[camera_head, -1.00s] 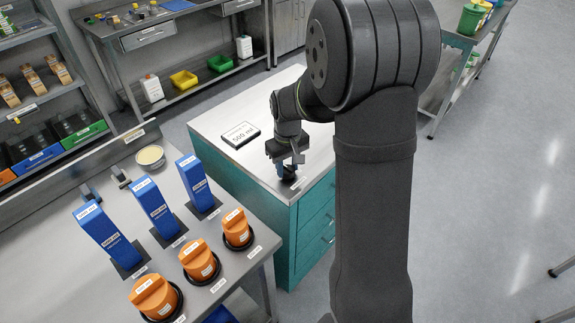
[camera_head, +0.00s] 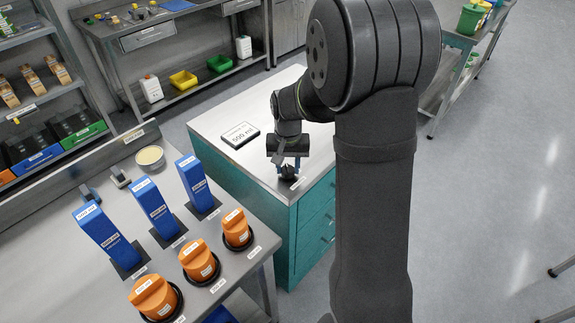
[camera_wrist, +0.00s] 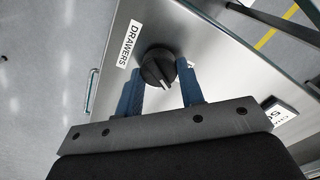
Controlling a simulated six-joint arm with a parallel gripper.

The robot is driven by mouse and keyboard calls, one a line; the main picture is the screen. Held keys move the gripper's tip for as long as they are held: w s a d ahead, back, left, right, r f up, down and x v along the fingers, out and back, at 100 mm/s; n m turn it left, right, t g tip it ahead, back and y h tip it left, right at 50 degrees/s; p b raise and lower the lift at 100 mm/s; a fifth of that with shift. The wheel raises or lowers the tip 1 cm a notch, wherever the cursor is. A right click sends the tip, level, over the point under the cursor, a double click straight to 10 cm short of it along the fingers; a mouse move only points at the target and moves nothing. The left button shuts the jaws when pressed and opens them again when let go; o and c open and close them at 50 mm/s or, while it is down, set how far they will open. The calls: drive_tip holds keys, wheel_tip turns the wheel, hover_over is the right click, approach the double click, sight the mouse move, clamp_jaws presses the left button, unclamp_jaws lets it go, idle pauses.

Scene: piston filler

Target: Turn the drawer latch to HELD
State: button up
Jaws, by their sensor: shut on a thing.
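The drawer latch is a black round knob (camera_wrist: 156,67) on the steel top of the teal cabinet (camera_head: 312,215). In the wrist view a white mark on its grip points down toward my gripper's palm. A DRAWERS label (camera_wrist: 129,43) lies beside it; another small label behind the right finger is mostly hidden, so I cannot read HELD. My gripper (camera_wrist: 158,70) has its two blue fingers on either side of the knob, shut on it. In the head view the knob (camera_head: 288,172) shows small and dark beneath my gripper (camera_head: 288,163).
A display reading 500 ml (camera_head: 239,136) stands on the same top, left of my gripper. The bench at left holds blue blocks (camera_head: 154,208), orange knobs (camera_head: 199,261) and a bowl (camera_head: 150,157). Drawer handles (camera_wrist: 91,92) stick out from the cabinet's front.

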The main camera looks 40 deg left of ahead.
sight(289, 169)
drive_tip(key=m, duration=0.5)
drive_tip(key=shift+d+m, duration=0.1)
drive_tip(key=shift+m, duration=0.2)
drive_tip(key=m, duration=0.5)
drive_tip(key=shift+d+m, duration=0.1)
drive_tip(key=shift+m, duration=0.2)
drive_tip(key=o, duration=1)
wheel_tip(289, 169, up, 17)
drive_tip(key=shift+r, duration=0.2)
idle(0.4)
